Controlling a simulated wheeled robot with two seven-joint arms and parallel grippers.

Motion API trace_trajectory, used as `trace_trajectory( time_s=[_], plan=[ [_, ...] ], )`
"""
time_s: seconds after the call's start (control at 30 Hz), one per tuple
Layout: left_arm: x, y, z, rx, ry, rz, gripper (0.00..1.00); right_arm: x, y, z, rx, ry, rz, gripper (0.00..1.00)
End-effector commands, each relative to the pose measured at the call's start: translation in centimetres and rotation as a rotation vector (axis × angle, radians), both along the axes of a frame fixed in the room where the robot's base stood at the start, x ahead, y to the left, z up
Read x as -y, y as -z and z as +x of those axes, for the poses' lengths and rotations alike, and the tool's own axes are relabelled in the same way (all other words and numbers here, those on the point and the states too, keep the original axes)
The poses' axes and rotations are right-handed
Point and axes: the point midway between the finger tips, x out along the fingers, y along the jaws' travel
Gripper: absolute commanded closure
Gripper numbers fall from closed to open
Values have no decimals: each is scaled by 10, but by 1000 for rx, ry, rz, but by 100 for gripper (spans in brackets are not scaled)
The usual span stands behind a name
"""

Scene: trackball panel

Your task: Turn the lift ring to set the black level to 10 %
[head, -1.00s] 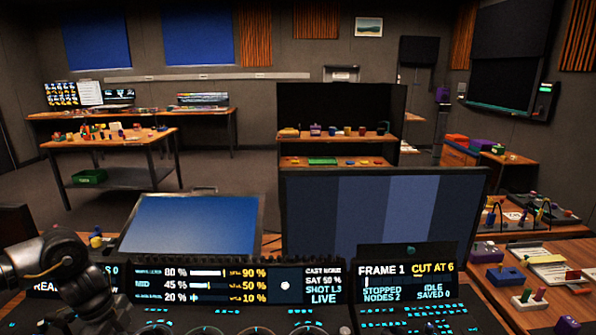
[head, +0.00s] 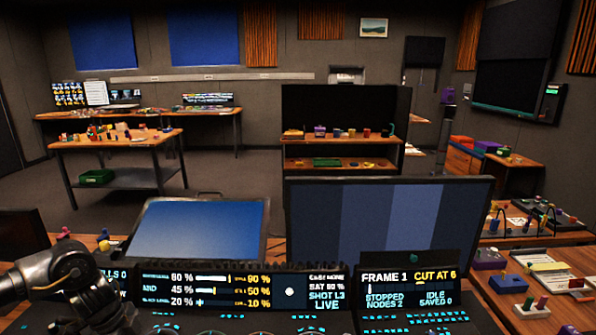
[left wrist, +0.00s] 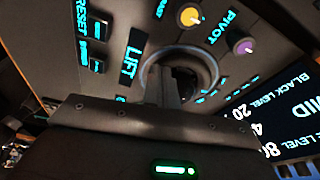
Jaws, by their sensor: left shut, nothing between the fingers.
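The lift ring (left wrist: 212,68), a grey metal ring around a dark centre, sits beside the LIFT label (left wrist: 128,65) in the left wrist view. My left gripper (left wrist: 166,72) is shut and empty. Its fingertips overlap the near side of the ring in that view; I cannot tell whether they touch it. The status display (head: 240,290) in the head view reads black level 20 %, with 10 % in yellow beside it. The ring is not clearly visible in the head view, where my left arm covers the panel's left end. My right gripper is not in view.
Yellow (left wrist: 190,16) and purple (left wrist: 243,46) knobs stand near the PIVOT label. A reset button (left wrist: 97,28) lies on the other side. Behind the panel stand a blue screen (head: 200,228) and a monitor with dark blue bars (head: 390,222). A second display (head: 408,288) reads FRAME 1.

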Motion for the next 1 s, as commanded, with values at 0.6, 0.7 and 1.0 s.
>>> trace_trajectory(
  time_s=[0.6,0.7,1.0],
  plan=[
    [4,-1,-3,-5,-95,0,100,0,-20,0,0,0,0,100],
    [5,-1,-4,-5,-119,1,100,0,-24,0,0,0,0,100],
    [7,0,-4,-3,-171,1,100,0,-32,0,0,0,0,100]
  ],
)
